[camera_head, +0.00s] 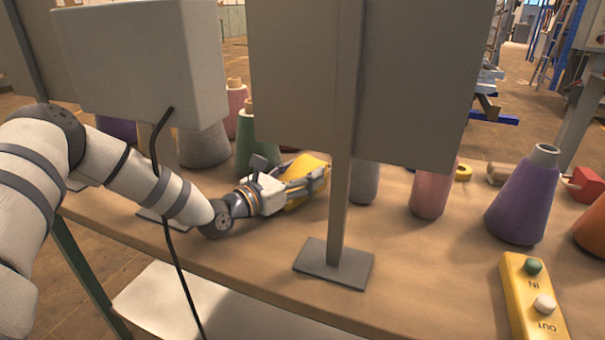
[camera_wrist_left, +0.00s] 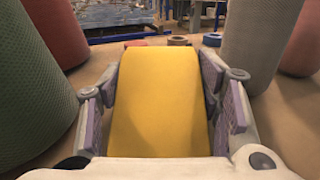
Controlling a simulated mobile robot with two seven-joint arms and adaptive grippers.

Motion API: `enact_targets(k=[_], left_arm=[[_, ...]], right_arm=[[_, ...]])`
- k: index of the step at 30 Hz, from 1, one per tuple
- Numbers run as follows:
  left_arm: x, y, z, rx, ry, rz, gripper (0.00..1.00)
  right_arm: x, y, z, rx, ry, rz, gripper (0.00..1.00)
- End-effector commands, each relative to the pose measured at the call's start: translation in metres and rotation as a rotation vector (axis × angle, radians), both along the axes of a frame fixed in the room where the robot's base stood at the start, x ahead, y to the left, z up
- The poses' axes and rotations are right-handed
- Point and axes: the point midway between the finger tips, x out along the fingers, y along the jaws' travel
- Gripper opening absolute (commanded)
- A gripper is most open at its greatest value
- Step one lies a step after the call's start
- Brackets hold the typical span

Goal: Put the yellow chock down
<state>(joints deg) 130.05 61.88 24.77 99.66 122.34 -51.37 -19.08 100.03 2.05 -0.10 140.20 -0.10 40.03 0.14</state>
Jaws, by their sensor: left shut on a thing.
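The yellow chock (camera_head: 307,166) is between the fingers of my left gripper (camera_head: 303,180), low over the wooden table or touching it; I cannot tell which. In the left wrist view the chock (camera_wrist_left: 160,100) fills the gap between the two finger pads of the gripper (camera_wrist_left: 165,95), which is shut on it. Part of the chock is hidden behind the fingers in the head view. My right gripper does not show.
The table (camera_head: 430,260) carries cones: green (camera_head: 262,140), grey (camera_head: 364,182), pink (camera_head: 432,192) and purple (camera_head: 525,200). A yellow button box (camera_head: 533,300) lies at the front right. Bare tabletop lies front centre.

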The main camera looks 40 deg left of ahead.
Motion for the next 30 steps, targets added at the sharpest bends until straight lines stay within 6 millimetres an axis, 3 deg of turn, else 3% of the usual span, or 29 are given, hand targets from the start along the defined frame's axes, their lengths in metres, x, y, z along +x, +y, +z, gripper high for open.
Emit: enact_targets(k=[4,5,7,19,30], left_arm=[[0.000,0.000,-0.003,0.000,-0.002,0.000,0.15],[0.000,0.000,-0.003,0.000,0.000,0.000,0.65],[0.000,0.000,-0.003,0.000,-0.001,0.000,0.78],[-0.003,0.001,0.003,0.000,-0.002,0.001,0.78],[-0.076,0.013,0.008,-0.002,-0.009,0.004,0.78]], right_arm=[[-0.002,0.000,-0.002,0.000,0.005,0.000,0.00],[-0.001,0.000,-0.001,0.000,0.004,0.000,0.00],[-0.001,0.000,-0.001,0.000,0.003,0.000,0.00],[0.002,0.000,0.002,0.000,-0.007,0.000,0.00],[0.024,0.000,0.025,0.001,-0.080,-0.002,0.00]])
